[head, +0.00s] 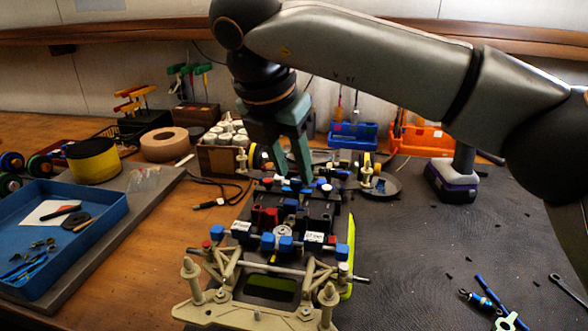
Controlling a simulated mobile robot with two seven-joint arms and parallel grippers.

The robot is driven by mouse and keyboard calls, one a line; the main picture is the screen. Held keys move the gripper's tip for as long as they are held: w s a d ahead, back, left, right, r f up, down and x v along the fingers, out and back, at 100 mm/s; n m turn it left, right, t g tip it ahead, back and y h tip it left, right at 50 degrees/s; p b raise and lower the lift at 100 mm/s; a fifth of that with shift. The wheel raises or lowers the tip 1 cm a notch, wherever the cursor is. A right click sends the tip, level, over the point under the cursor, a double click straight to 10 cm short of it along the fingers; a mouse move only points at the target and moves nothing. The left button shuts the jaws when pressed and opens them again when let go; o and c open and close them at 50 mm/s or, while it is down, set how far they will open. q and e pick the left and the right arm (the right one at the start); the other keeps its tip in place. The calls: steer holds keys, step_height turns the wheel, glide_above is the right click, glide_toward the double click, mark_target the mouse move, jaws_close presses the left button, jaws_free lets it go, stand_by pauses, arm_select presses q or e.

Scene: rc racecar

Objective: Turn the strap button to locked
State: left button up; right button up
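The RC racecar (252,312) stands on the bench with its beige front suspension arms toward me. Black, red, blue and white parts cover its middle. My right gripper (294,178) reaches in from the upper right. Its green fingers point down at the far-middle part of the car, by small blue and white pieces. The fingertips overlap the car parts, so I cannot tell whether they touch or grip anything. I cannot make out the strap button or its setting; the fingers may cover it. My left gripper is out of view.
A blue tray (108,212) with tools lies at the left. A yellow-black roll (93,160) and a tape roll (165,144) stand behind it. A drill (452,182) stands at the back right. A blue shock absorber (479,299) lies at the front right. The dark mat between is mostly clear.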

steer(key=p+v, duration=0.2)
steer(key=v, duration=0.8)
steer(key=shift+s+r, duration=0.2)
steer(key=shift+r, duration=0.15)
steer(key=shift+a, duration=0.1)
